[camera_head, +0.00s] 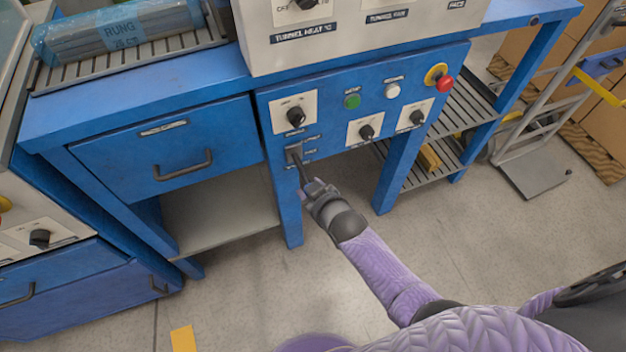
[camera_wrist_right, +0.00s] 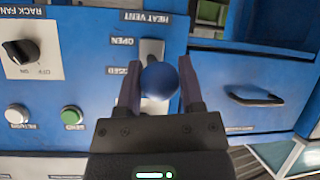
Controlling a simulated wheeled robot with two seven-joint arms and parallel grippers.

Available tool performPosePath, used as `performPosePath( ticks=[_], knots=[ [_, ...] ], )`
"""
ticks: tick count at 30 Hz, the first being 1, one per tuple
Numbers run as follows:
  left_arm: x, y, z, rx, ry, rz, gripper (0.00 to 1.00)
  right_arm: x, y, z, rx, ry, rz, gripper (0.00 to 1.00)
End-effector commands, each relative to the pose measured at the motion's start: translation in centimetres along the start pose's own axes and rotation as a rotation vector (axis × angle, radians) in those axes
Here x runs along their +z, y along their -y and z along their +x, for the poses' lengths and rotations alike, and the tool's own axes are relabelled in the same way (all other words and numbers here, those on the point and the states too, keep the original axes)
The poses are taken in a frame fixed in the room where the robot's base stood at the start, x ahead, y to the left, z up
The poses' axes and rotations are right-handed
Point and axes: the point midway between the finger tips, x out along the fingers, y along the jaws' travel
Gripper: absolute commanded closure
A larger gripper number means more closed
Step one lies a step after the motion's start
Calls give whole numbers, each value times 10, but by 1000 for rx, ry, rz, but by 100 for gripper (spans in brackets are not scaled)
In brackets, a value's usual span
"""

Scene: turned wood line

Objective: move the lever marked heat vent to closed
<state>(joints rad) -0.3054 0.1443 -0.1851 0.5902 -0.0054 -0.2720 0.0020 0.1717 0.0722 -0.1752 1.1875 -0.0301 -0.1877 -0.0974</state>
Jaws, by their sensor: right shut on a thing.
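The heat vent lever has a blue ball knob (camera_wrist_right: 159,82) standing out from a pale slotted plate (camera_wrist_right: 152,50) on the blue panel. The wrist view shows the panel upside down, with the HEAT VENT label (camera_wrist_right: 145,17), the OPEN label (camera_wrist_right: 122,41) and the partly covered CLOSED label (camera_wrist_right: 122,71) beside the plate. The knob appears beside the CLOSED label, but it hides the lever's stem, so its exact setting is unclear. My right gripper (camera_head: 302,172) is shut on the knob, one finger on each side. My left gripper is not in view.
Close by on the panel are a rack fan dial (camera_wrist_right: 20,52), a green button (camera_head: 352,101), a white button (camera_head: 392,91) and a red stop button (camera_head: 444,84). A drawer handle (camera_head: 184,165) stands out left of the lever. The floor in front is open.

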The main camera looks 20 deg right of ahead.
Motion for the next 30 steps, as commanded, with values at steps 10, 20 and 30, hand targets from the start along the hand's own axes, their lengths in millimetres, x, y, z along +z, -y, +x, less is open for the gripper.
performPosePath(
  ticks=[10,20,30],
  knots=[
    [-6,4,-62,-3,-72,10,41,-36,-9,-15,-70,258,19,100],
    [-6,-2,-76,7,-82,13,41,-53,-13,-15,-68,249,20,100],
    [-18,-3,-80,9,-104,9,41,-60,-15,-14,-67,245,20,100]
  ],
)
